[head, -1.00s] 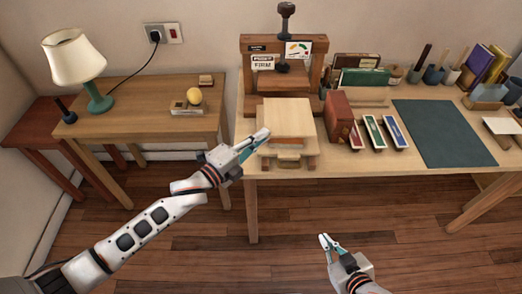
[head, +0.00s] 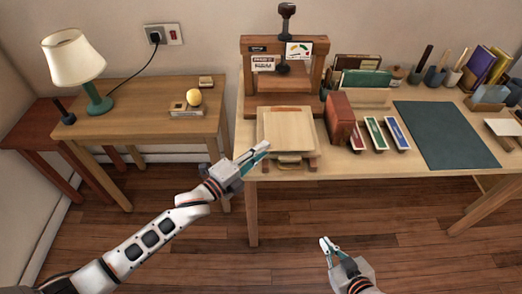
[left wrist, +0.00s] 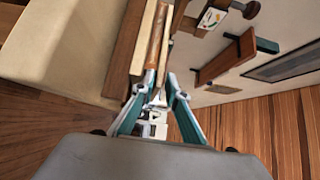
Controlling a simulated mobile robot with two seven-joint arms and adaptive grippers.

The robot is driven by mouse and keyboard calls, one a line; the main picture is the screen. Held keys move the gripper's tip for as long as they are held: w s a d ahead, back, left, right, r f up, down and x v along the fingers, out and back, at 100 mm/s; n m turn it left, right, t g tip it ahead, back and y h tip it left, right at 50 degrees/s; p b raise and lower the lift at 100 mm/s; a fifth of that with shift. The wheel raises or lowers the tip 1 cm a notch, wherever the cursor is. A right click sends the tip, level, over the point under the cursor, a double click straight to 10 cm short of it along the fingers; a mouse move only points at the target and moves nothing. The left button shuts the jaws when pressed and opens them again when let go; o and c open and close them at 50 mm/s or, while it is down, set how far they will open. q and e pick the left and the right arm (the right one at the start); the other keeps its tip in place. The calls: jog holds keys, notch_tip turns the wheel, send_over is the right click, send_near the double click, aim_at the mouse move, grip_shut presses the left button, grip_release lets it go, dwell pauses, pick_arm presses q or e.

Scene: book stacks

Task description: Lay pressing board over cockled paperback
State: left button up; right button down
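The pale wooden pressing board (head: 286,135) lies on a low wooden stand at the left end of the workbench. An orange-brown strip of what looks like the paperback (head: 291,109) shows past the board's far edge; the rest is hidden. My left gripper (head: 264,148) is at the board's near left corner. In the left wrist view, my left gripper (left wrist: 155,88) has its teal fingers apart, near the ends of layered pale and orange-brown edges, the paperback (left wrist: 154,50) among them. Contact is unclear. My right gripper (head: 328,242) hangs empty over the floor, its finger gap unclear.
A wooden press (head: 247,78) stands behind the board. A red-brown block (head: 339,118) and several small coloured boxes (head: 374,134) sit to its right. A dark green mat (head: 444,135) lies further right. A side table (head: 150,115) with a lamp (head: 75,62) stands left, across a gap.

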pick_arm(q)
jog(key=shift+r, duration=0.1)
jog(key=v, duration=1.2)
jog(key=s+a+f+n+g+y, duration=0.1)
jog(key=s+a+f+n+y, duration=0.4)
jog(key=n, duration=0.6)
jog(key=s+a+f+n+g+y, duration=0.1)
jog(key=s+a+f+n+y, duration=0.4)
jog(key=s+a+f+n, duration=0.2)
notch_tip(320, 180, down, 5)
jog(key=s+n, duration=0.2)
jog(key=n, duration=0.2)
jog(key=shift+s+a+r+n, duration=0.15)
jog(key=shift+s+a+n, duration=0.25)
